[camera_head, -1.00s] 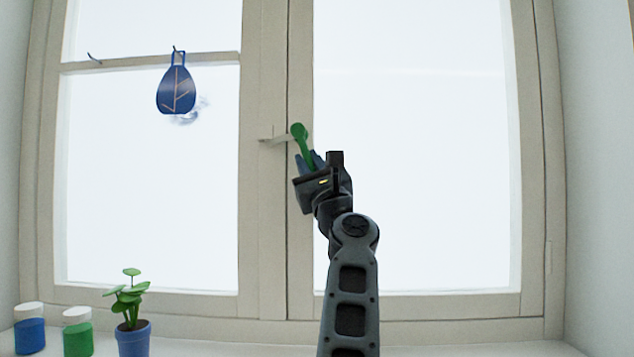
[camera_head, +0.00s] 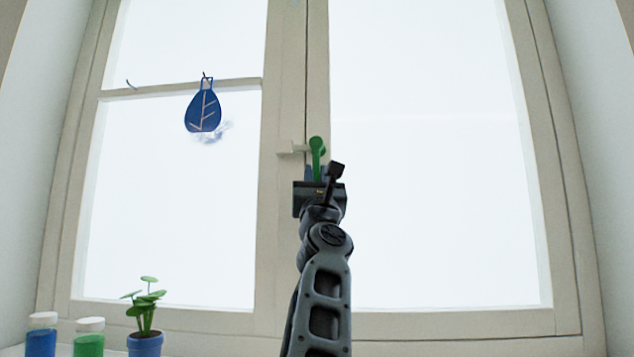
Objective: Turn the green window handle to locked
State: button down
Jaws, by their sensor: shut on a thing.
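The green window handle (camera_head: 317,148) is on the frame bar between the two window panes. Its round top shows, and its lever points almost straight down. My gripper (camera_head: 316,174) is shut on the lower part of the lever, reaching up from below. The gripper body hides the lever's lower end. A pale catch (camera_head: 291,149) sits on the frame just left of the handle's top.
A blue leaf-shaped ornament (camera_head: 203,108) hangs from a hook on the left window's crossbar. On the sill at lower left stand a blue jar (camera_head: 41,340), a green jar (camera_head: 89,343) and a potted plant (camera_head: 145,342). The space before the right pane is clear.

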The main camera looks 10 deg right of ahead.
jog(key=shift+a+y, duration=0.1)
jog(key=shift+y, duration=0.2)
jog(key=c, duration=1.1)
grip_release()
jog(key=p+v, duration=0.1)
jog(key=v, duration=0.6)
jog(key=shift+s+f, duration=0.3)
